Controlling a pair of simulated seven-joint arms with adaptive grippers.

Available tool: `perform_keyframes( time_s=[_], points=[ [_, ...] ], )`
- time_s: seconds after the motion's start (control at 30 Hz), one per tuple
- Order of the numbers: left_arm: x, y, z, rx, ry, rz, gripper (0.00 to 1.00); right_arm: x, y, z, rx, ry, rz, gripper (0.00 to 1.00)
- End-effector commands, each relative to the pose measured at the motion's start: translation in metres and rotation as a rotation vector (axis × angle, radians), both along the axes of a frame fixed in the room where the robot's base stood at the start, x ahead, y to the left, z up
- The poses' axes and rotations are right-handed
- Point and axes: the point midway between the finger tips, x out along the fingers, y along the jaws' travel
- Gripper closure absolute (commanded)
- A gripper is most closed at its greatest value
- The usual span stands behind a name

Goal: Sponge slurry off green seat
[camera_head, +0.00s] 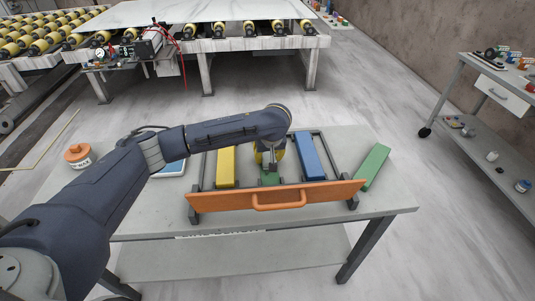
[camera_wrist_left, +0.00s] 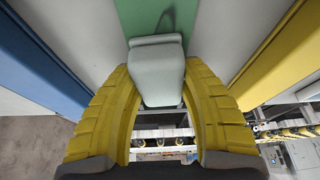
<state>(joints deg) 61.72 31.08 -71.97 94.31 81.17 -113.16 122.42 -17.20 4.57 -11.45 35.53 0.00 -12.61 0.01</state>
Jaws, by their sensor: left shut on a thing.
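My left gripper (camera_head: 269,160) reaches down over the rack from the left, between the yellow bar and the blue bar. In the left wrist view its yellow fingers are closed around a pale grey block (camera_wrist_left: 158,75), perhaps the sponge. The green seat (camera_head: 270,179) shows as a small patch below the gripper, and as a green strip (camera_wrist_left: 155,14) at the top of the wrist view. The block's far end is close to the green strip; I cannot tell if they touch. No slurry can be made out. My right gripper is not in view.
The rack has an orange front board (camera_head: 232,202) with a handle. It holds a yellow bar (camera_head: 226,167) and a blue bar (camera_head: 308,156). A loose green bar (camera_head: 374,167) lies to the right. An orange-lidded tub (camera_head: 78,156) stands at the left of the table (camera_head: 385,202).

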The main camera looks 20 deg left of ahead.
Motion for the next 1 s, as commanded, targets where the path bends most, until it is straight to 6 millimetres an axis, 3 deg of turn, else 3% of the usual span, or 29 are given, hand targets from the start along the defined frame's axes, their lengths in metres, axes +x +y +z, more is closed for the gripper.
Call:
perform_keyframes(
  time_s=[1.0],
  points=[
    [-0.054, -0.024, 0.000, -0.001, -0.002, -0.002, 0.81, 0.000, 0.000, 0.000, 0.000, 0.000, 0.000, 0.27]
  ],
)
